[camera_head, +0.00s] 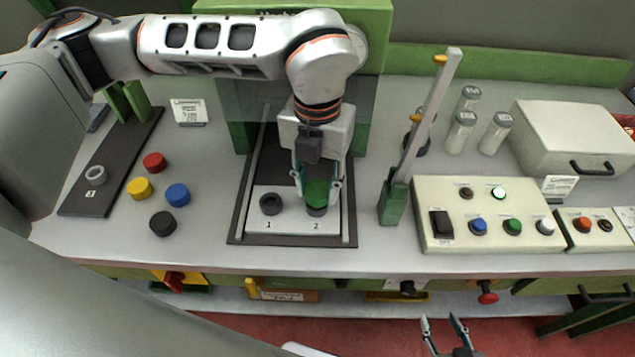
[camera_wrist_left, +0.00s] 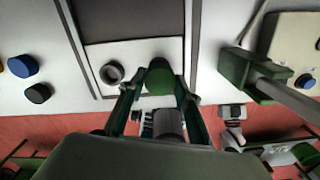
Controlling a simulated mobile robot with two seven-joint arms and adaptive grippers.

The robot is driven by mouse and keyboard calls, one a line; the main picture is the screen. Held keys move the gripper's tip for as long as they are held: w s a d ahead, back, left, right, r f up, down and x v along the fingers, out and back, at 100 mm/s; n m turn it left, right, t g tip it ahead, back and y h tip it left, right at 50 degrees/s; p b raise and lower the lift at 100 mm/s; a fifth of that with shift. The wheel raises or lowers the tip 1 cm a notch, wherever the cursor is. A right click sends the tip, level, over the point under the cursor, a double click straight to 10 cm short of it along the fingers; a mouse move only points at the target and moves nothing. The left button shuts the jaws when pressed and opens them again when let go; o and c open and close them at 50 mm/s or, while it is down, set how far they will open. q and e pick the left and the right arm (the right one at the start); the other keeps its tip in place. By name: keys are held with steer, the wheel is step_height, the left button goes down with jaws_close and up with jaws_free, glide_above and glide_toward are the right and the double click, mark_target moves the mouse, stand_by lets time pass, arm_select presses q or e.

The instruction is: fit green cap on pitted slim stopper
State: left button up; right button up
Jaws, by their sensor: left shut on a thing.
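The green cap (camera_head: 317,193) is between the fingers of my left gripper (camera_head: 318,184), over the position marked 2 on the white plate (camera_head: 290,231). A dark round seat (camera_head: 316,210) shows just below the cap; I cannot tell whether they touch. In the left wrist view the green cap (camera_wrist_left: 159,77) sits at the tips of my left gripper (camera_wrist_left: 158,93), which is shut on it. No slim pitted stopper can be made out; anything under the cap is hidden. My right gripper (camera_head: 444,324) is low in front of the bench, fingers apart and empty.
An empty dark ring (camera_head: 270,203) is at position 1. Red (camera_head: 154,162), yellow (camera_head: 140,188), blue (camera_head: 177,195) and black (camera_head: 162,223) caps lie left. A green post (camera_head: 394,202) with a slanted lever and a button panel (camera_head: 485,243) stand right.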

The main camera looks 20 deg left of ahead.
mark_target(317, 190)
arm_select(q)
steer(key=shift+f, duration=0.25)
steer(key=o, duration=0.8)
steer(key=shift+o, duration=0.2)
step_height(317, 190, up, 12)
steer(key=shift+s, duration=0.1)
stand_by(0.4)
